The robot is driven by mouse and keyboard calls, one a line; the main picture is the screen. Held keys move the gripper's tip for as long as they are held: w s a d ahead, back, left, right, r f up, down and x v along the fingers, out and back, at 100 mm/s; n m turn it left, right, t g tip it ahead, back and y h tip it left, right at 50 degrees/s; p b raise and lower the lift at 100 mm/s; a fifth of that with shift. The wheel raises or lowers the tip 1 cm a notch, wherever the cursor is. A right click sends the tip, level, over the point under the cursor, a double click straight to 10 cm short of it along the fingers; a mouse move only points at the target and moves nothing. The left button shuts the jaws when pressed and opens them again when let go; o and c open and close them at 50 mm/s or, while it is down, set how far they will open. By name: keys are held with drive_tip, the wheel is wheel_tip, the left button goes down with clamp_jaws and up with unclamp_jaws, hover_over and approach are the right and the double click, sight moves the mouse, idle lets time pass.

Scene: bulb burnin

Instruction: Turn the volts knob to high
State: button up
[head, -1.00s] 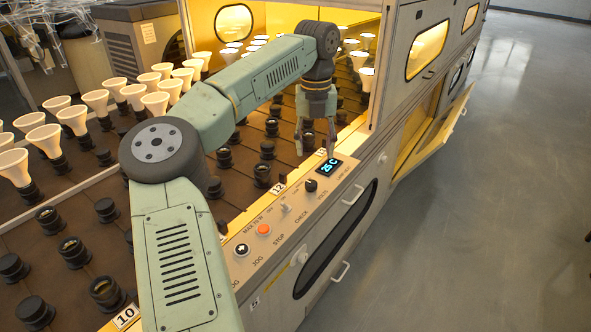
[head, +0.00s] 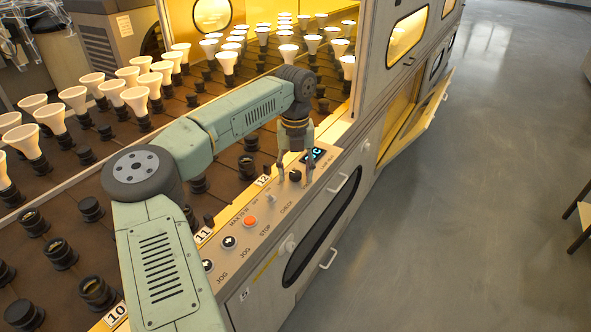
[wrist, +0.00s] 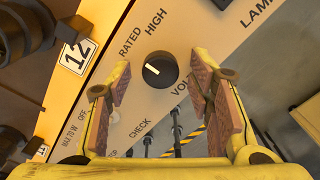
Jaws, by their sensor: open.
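The black volts knob (head: 295,176) sits on the sloped control panel (head: 247,228). In the wrist view the knob (wrist: 160,71) is near the middle, and its white pointer line aims up-left, toward the RATED label (wrist: 130,41). The HIGH label (wrist: 156,21) is above the knob. The VOLTS label is partly hidden by the right finger. My gripper (head: 295,181) is open above the panel, with its fingers on either side of the knob in the head view. In the wrist view my gripper (wrist: 157,84) holds nothing; contact with the knob cannot be seen.
A small toggle switch (head: 271,197), an orange stop button (head: 250,222) and a jog button (head: 229,242) line the panel nearby. The lit display (head: 314,155) is partly hidden behind my gripper. Rows of sockets and bulbs lie left. An open door (head: 428,124) juts out right; floor there is clear.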

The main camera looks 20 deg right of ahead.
drive_tip(key=shift+c, duration=0.5)
clamp_jaws()
drive_tip(key=shift+m, duration=0.3)
drive_tip(key=m+p, duration=0.1)
drive_tip(key=m, duration=0.2)
drive_tip(key=shift+r, duration=0.1)
drive_tip(key=shift+a+m+p, duration=0.1)
drive_tip(key=shift+m+p, duration=0.35)
drive_tip(key=shift+m, duration=1.65)
drive_tip(key=shift+o, duration=0.5)
unclamp_jaws()
